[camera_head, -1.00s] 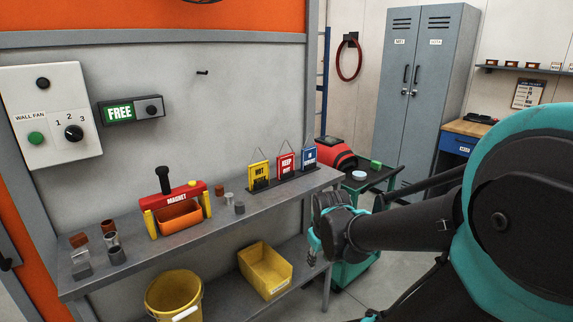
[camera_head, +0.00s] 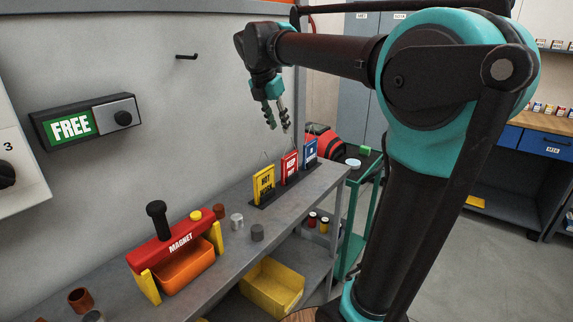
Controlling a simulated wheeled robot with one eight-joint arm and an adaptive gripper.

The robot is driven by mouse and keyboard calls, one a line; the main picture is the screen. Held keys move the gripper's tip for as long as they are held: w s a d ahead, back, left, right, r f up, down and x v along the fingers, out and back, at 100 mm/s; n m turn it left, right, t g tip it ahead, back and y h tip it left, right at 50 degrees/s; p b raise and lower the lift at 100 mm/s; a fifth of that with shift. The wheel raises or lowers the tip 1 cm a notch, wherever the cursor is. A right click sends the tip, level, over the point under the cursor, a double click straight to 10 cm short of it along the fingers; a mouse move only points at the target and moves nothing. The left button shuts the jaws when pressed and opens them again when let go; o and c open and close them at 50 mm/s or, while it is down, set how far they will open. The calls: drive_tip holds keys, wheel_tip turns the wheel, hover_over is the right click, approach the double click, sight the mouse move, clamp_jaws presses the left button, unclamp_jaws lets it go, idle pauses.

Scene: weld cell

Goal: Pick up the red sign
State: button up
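The red sign (camera_head: 289,167) stands upright on a dark base on the grey shelf. It has white lettering and a hanging loop at its top. It stands between the yellow sign (camera_head: 264,185) and the blue sign (camera_head: 310,152). My gripper (camera_head: 278,127) is above the signs, pointing down, with its fingers apart and nothing between them. It is clear of the red sign.
The grey shelf (camera_head: 228,258) also bears a red magnet tool (camera_head: 178,243) over an orange bin (camera_head: 187,268) and small metal cylinders (camera_head: 257,233). A yellow bin (camera_head: 272,288) sits below. A peg (camera_head: 187,57) juts from the wall above.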

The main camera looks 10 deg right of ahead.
hover_over(290, 162)
drive_tip(key=a, duration=0.1)
drive_tip(key=f, duration=1)
drive_tip(key=shift+s+a+f, duration=0.15)
drive_tip(key=shift+s, duration=0.15)
drive_tip(key=shift+x, duration=3)
drive_tip(key=shift+s+a+f, duration=0.1)
clamp_jaws()
